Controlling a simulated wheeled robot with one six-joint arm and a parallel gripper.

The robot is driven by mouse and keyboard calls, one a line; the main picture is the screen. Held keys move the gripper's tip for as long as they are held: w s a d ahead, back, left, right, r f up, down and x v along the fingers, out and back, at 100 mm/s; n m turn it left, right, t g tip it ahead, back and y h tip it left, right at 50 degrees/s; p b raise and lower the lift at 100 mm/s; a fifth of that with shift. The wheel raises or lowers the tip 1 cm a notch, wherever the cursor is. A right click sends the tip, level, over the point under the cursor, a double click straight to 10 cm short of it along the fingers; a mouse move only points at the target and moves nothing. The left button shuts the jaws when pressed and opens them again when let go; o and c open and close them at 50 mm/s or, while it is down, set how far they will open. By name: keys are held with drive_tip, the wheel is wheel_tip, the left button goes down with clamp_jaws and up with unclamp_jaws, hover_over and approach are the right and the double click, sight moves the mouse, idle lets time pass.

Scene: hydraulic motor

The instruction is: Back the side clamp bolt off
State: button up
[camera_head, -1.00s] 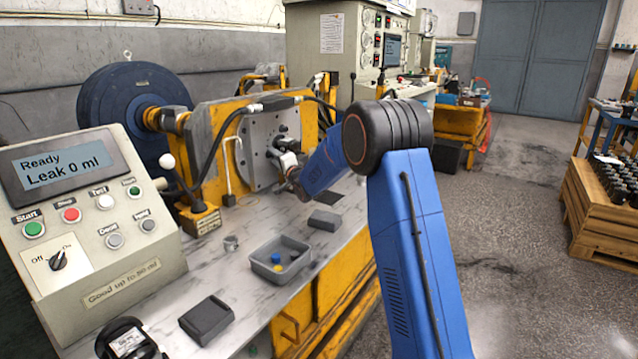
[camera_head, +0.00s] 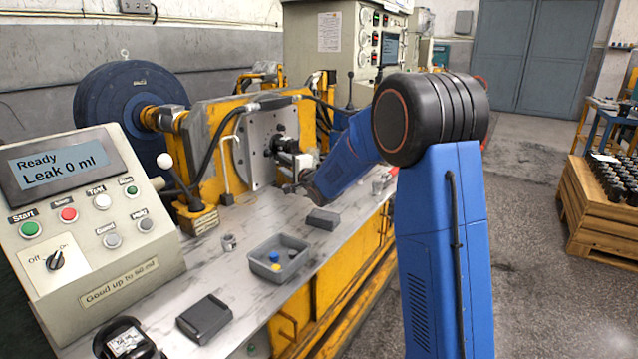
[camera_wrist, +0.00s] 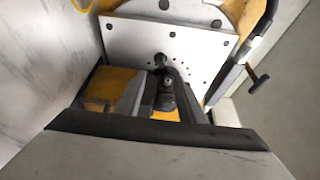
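The upright grey mounting plate (camera_head: 258,150) stands on the bench, with a dark and pale fitting (camera_head: 285,146) projecting from its face. In the wrist view the plate (camera_wrist: 125,45) has several holes, and a dark round part (camera_wrist: 168,82) sits in front of it. My gripper (camera_head: 290,187) is low, just to the right of the plate, by the fitting. In the wrist view two dark finger-like shapes (camera_wrist: 168,104) reach toward the plate; their opening is unclear. A black T-shaped handle (camera_wrist: 258,79) shows at right. I cannot tell which part is the side clamp bolt.
The control panel (camera_head: 92,235) reads "Ready, Leak 0 ml". A grey tray (camera_head: 262,274) with small parts, a dark block (camera_head: 322,219) and a dark box (camera_head: 205,318) lie on the bench (camera_head: 225,270). Hoses loop above the plate.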

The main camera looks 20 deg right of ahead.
drive_tip(key=s+d+n+g+h, duration=0.2)
drive_tip(key=s, duration=0.8)
drive_tip(key=s+d+r+n+g+h, duration=0.1)
drive_tip(key=s+d+n, duration=0.1)
drive_tip(key=s, duration=0.9)
drive_tip(key=shift+d+g+h, duration=0.4)
drive_tip(key=shift+d, duration=0.2)
drive_tip(key=shift+w, duration=0.1)
